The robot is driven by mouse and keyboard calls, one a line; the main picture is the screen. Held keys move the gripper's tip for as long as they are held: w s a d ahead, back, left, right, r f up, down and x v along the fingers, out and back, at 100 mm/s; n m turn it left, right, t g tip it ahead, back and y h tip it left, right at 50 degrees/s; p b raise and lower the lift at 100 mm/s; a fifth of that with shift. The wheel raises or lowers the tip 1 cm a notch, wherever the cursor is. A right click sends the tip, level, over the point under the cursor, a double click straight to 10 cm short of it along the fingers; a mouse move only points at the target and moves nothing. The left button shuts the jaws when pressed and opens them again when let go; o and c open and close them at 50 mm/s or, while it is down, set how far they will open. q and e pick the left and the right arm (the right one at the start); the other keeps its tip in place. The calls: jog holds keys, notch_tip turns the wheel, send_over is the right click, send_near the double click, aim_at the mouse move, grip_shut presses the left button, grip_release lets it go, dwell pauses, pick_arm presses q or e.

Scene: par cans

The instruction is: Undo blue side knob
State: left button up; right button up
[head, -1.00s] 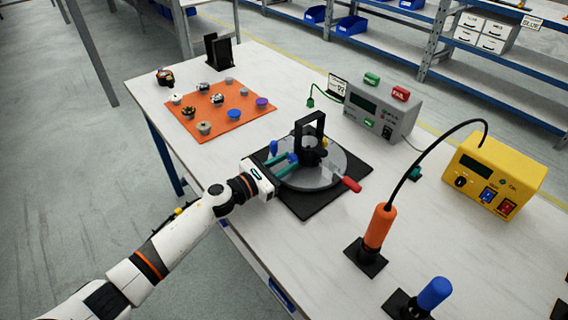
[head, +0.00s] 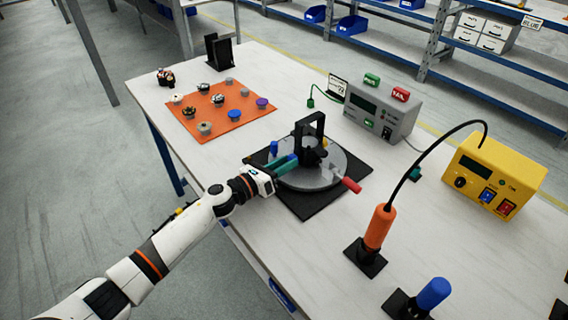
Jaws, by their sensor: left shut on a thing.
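A dark par can (head: 312,152) with a black yoke (head: 309,126) stands on a round grey turntable (head: 325,176) over a black base plate. My left gripper (head: 287,162) reaches in from the left, and its green fingers are closed at the left side of the can. They are shut on the blue side knob (head: 294,157), which is mostly hidden between them. A separate blue upright peg (head: 274,147) stands just behind the fingers. A bit of yellow (head: 325,142) shows on the can's right side. My right gripper is not in view.
A red handle (head: 351,185) sticks out from the turntable's right front. An orange mat (head: 216,122) with several knobs lies at the back left. An orange screwdriver (head: 379,228), a grey meter box (head: 380,110) and a yellow unit (head: 495,172) stand to the right.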

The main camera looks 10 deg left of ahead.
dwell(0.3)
pick_arm(q)
jog(key=o, duration=1)
jog(key=b+v, duration=0.1)
jog(key=v, duration=0.9)
jog(key=shift+s+a, duration=0.25)
jog(key=shift+a, duration=0.05)
jog(key=shift+s+a, duration=0.4)
jog(key=shift+s, duration=0.05)
